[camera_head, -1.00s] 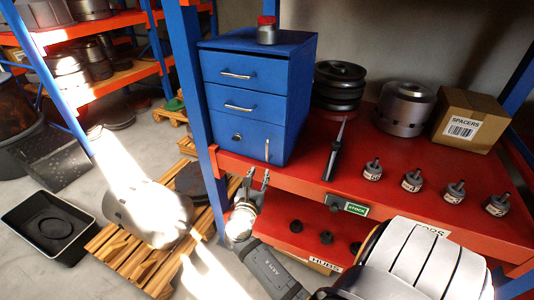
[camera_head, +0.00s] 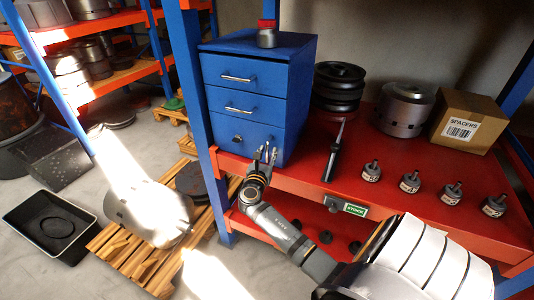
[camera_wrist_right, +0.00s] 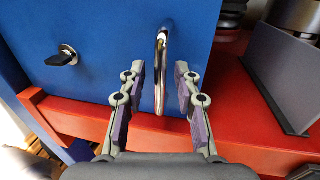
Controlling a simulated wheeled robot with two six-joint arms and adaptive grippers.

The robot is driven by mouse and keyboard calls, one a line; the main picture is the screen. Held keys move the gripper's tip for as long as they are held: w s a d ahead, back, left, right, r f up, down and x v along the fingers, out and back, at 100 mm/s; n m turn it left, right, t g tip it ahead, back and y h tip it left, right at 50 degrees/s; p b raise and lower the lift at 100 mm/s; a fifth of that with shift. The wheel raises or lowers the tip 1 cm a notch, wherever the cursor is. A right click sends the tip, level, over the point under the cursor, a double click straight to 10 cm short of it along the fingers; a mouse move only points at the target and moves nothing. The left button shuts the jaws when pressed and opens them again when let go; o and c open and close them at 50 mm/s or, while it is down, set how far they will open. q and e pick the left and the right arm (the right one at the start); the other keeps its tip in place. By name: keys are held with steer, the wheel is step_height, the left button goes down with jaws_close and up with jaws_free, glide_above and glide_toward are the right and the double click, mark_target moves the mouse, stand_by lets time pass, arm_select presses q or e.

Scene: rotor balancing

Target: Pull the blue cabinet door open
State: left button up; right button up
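The blue cabinet (camera_head: 252,95) stands on the red shelf; its lower door (camera_head: 237,139) looks closed. The door has a dark latch knob on its left, which also shows in the right wrist view (camera_wrist_right: 62,56), and an upright metal handle (camera_wrist_right: 161,72) near its right edge. My right gripper (camera_head: 264,154) is in front of the handle. In the right wrist view the open fingers (camera_wrist_right: 160,84) stand on either side of the handle, with gaps on both sides. In the head view the fingers partly hide the handle. My left gripper is not in view.
Several small hubs and a spacers box (camera_head: 467,121) are farther right. A blue post (camera_head: 196,90) rises left of the cabinet.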

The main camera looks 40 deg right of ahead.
steer(key=shift+c, duration=0.2)
jaws_close()
steer(key=shift+f, duration=0.1)
